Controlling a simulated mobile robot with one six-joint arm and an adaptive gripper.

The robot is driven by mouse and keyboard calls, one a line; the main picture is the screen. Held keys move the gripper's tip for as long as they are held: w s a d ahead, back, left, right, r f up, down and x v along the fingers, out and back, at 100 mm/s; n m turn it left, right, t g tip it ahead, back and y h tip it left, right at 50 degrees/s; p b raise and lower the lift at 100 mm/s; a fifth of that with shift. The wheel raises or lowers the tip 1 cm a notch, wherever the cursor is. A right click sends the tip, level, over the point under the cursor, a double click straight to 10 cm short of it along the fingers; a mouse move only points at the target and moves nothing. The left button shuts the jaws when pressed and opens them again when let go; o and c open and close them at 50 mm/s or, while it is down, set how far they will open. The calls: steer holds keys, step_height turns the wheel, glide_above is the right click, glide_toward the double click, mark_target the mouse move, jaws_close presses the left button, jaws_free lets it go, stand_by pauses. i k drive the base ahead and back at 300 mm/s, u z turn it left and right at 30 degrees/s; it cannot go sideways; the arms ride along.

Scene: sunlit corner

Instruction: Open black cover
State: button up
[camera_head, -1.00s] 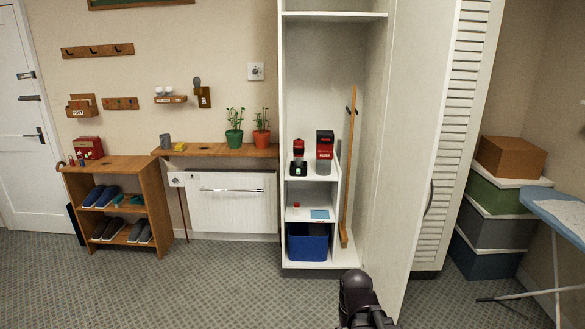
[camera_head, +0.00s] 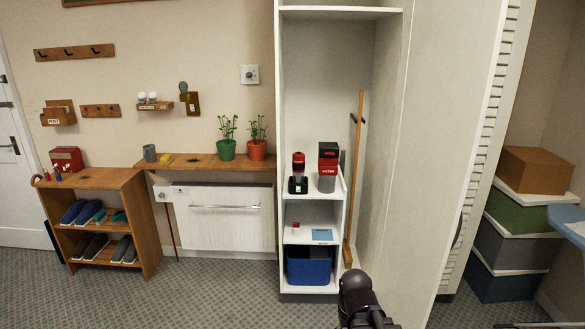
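No part is clearly marked as the black cover, and I cannot tell which it is. In the open white cupboard, a grey, red-labelled canister (camera_head: 327,166) with a dark top stands on the upper shelf. Left of it is a smaller red and black device (camera_head: 298,174) with a black base. A dark rounded fitting (camera_head: 184,88) sits above a brown wall plate. A black part of my arm rises at the bottom centre, in front of the cupboard; my gripper's fingers are not visible.
The open cupboard door (camera_head: 440,150) stands at right, close to my arm. A wooden pole (camera_head: 354,180) leans inside the cupboard, beside shelves with a blue bin (camera_head: 309,266). A shoe rack (camera_head: 149,235) and plant shelf (camera_head: 200,164) are left. Carpet (camera_head: 210,295) is clear.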

mark_target(327, 149)
steer(key=z, duration=0.05)
steer(key=i, duration=1.45)
steer(key=z, duration=0.05)
